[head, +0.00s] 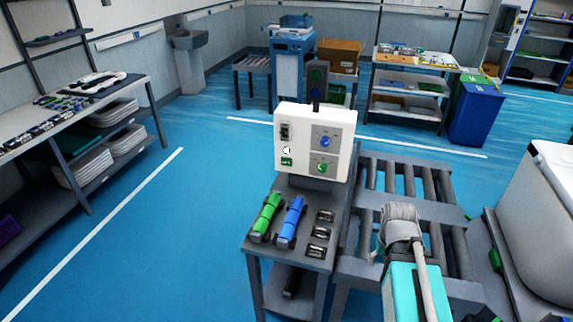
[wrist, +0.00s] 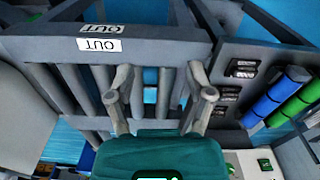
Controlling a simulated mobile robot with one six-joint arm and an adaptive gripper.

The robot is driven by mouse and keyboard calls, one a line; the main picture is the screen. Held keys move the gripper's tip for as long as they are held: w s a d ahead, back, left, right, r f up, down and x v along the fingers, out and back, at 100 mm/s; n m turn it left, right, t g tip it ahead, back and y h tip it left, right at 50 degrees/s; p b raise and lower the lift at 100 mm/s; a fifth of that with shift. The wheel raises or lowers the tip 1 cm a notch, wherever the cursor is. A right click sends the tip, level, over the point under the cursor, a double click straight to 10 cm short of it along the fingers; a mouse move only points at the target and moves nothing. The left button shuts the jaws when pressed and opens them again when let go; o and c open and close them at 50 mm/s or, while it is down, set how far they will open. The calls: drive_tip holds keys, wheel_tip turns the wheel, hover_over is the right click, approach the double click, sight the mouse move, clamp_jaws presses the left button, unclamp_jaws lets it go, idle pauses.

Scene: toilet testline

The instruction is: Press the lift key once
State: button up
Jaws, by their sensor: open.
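A white control box (head: 315,142) stands upright at the far end of a small grey stand. Its front carries a blue round control (head: 326,141), a green round control (head: 322,168), a dark switch (head: 286,131) and a small green label (head: 287,161). The lettering is too small to read, so I cannot tell which is the lift key. Part of the white box shows at the bottom right of the wrist view (wrist: 245,160). My gripper (wrist: 160,75) is open and empty above the roller conveyor, apart from the box. In the head view, my arm is right of the stand.
The stand (head: 262,248) holds a green cylinder (head: 267,213), a blue cylinder (head: 292,218) and dark slots. A roller conveyor (head: 452,187) lies right of it, with a large white bin (head: 545,215) beyond. "OUT" labels (wrist: 100,44) mark a conveyor beam. Floor is free at left.

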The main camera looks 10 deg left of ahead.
clamp_jaws()
idle(1.3)
